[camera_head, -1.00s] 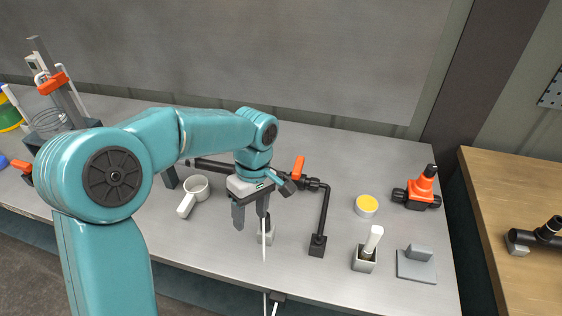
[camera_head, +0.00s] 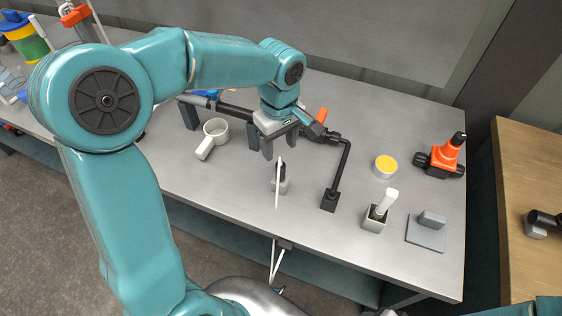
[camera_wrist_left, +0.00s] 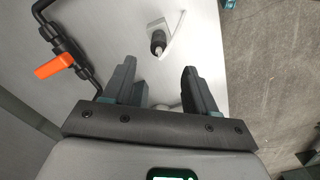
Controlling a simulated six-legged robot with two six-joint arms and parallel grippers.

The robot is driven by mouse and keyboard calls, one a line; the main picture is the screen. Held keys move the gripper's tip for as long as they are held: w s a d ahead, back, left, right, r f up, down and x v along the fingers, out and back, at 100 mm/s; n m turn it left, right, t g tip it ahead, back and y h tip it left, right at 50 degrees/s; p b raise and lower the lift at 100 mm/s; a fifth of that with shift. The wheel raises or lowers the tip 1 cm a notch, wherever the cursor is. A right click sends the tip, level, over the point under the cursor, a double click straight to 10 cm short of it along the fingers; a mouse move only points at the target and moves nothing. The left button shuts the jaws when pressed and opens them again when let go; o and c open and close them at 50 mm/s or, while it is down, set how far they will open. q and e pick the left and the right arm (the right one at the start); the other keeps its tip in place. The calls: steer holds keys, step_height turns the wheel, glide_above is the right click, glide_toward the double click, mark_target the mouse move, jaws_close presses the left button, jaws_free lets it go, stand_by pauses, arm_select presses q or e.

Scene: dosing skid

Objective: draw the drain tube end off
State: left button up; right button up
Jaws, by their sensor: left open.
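The drain tube (camera_head: 278,190) is a thin white tube in front of a small grey stand (camera_head: 286,186) near the bench's front edge. In the left wrist view, the white tube (camera_wrist_left: 175,38) runs beside a dark fitting (camera_wrist_left: 158,42) on the light grey stand (camera_wrist_left: 156,26). I cannot tell whether the tube end is seated on the fitting. My left gripper (camera_head: 280,148) is open and empty, above and behind the tube. In the left wrist view its jaws (camera_wrist_left: 157,70) stand apart, with the fitting beyond them. My right gripper is not in view.
Black piping with an orange-handled valve (camera_head: 322,115) stands right of the gripper. A yellow-topped tub (camera_head: 385,166), a grey cup with a white-handled tool (camera_head: 375,220) and an orange-and-black fitting (camera_head: 442,158) stand at right. The bench (camera_head: 235,185) is clear between.

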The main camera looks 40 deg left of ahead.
mark_target(280, 162)
arm_select(q)
step_height(280, 162, down, 8)
steer(key=shift+f, duration=0.85)
steer(key=shift+w+f, duration=0.1)
steer(key=shift+f, duration=0.1)
steer(key=shift+r, duration=0.15)
jaws_close()
